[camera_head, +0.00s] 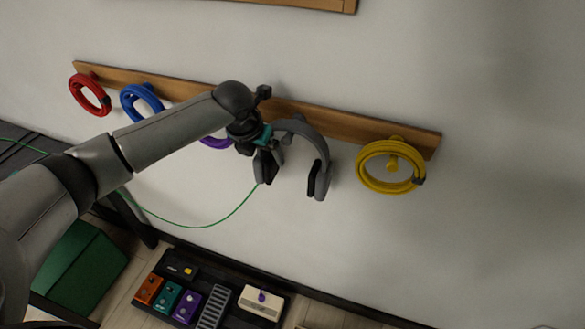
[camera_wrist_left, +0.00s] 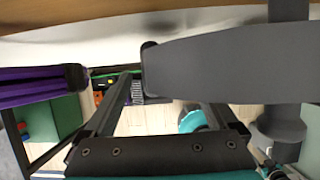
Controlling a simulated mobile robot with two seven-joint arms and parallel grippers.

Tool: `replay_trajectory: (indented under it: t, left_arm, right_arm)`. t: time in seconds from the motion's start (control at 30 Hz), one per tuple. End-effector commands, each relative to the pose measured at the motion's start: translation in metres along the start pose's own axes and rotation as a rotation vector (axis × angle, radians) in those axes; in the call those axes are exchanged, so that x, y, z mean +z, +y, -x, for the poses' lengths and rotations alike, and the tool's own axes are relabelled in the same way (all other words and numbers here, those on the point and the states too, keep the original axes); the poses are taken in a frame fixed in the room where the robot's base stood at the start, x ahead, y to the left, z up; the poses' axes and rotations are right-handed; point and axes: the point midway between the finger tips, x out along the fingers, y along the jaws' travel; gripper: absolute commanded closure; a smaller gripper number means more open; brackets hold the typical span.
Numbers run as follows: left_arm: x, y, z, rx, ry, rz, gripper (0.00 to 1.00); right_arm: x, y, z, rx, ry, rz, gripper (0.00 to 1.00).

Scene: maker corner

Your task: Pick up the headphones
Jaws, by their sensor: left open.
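The dark grey headphones (camera_head: 312,141) hang from the wooden peg rail (camera_head: 345,124) on the wall, with both ear cups pointing down. My left gripper (camera_head: 278,137) is at the left part of the headband, close to it in the head view. In the left wrist view the broad grey headband (camera_wrist_left: 235,66) fills the upper right and hides part of one finger. The left gripper (camera_wrist_left: 165,92) is open there. Whether a finger touches the headband I cannot tell. My right gripper is in neither view.
Red (camera_head: 90,95), blue (camera_head: 141,102) and yellow (camera_head: 391,167) cable coils hang on the rail. A purple coil (camera_head: 215,142), partly behind my arm, is close left of the headphones. Below are a pedal board (camera_head: 215,305) and a green box (camera_head: 80,265).

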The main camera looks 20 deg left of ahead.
Motion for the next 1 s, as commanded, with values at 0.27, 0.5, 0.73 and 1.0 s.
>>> replay_trajectory:
  t: [0.27,0.5,0.73,1.0]
  left_arm:
    - [0.000,0.000,-0.027,0.000,-0.001,-0.001,0.07]
    - [0.000,0.001,-0.028,0.001,-0.001,-0.001,0.07]
    - [0.000,0.001,-0.028,0.001,-0.001,-0.001,0.31]
    - [0.000,0.001,-0.028,0.001,-0.001,-0.001,0.61]
  right_arm:
    - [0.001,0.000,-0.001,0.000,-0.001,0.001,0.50]
    - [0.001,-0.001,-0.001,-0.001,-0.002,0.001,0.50]
    - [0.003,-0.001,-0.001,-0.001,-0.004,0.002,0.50]
    - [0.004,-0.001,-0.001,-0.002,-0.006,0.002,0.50]
